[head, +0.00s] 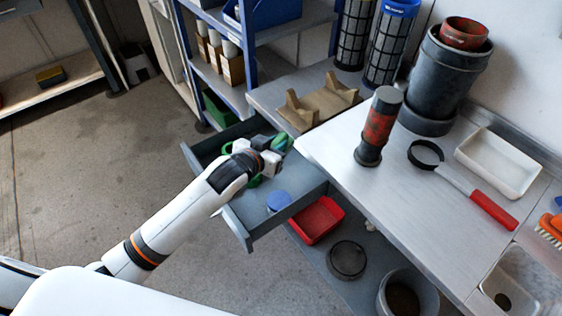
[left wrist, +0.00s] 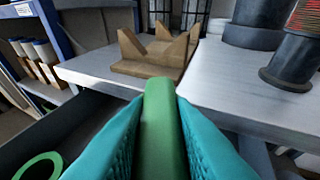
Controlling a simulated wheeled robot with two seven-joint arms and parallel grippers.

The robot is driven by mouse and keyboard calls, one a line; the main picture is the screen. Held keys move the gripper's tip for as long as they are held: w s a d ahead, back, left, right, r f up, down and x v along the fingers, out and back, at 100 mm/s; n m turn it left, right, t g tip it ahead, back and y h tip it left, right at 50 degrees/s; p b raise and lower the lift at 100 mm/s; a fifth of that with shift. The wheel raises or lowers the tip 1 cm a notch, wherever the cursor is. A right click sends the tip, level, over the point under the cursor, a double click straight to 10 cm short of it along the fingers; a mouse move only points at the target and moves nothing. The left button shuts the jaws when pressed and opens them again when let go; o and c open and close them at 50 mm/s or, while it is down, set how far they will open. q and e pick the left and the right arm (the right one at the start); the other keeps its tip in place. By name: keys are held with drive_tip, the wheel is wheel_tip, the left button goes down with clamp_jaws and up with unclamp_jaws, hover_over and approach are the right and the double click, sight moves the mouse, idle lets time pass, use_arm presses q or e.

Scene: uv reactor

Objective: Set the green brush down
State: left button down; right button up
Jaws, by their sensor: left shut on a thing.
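My left gripper (head: 282,143) is shut on the green brush (left wrist: 163,135), whose green handle stands between the two teal fingers (left wrist: 163,150) in the left wrist view. The brush's far end and any bristles are hidden. In the head view the gripper is above the open grey drawer (head: 243,232), close to the workbench edge. A wooden stand with V-shaped notches (head: 318,102) sits on the bench just beyond the gripper; it also shows ahead in the left wrist view (left wrist: 150,68). My right gripper is not in view.
The drawer holds a blue round thing (head: 278,202) and a green ring (left wrist: 38,166). A red and black cylinder (head: 379,125), a dark pot (head: 440,75), a red-handled strap tool (head: 480,200) and a white tray (head: 498,162) stand on the bench. Bare bench lies right of the stand.

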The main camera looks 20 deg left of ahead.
use_arm(q)
wheel_tip(320, 180, down, 8)
drive_tip(key=shift+r+b, duration=0.1)
drive_tip(key=shift+b, duration=0.45)
drive_tip(key=shift+f, duration=0.3)
drive_tip(key=shift+w+d, duration=0.1)
drive_tip(key=shift+w, duration=0.1)
drive_tip(key=w, duration=0.2)
drive_tip(key=shift+w+d, duration=0.3)
drive_tip(key=shift+d, duration=0.05)
drive_tip(key=shift+w+d+f, duration=0.15)
drive_tip(key=shift+w+f, duration=0.3)
drive_tip(key=shift+f, duration=0.2)
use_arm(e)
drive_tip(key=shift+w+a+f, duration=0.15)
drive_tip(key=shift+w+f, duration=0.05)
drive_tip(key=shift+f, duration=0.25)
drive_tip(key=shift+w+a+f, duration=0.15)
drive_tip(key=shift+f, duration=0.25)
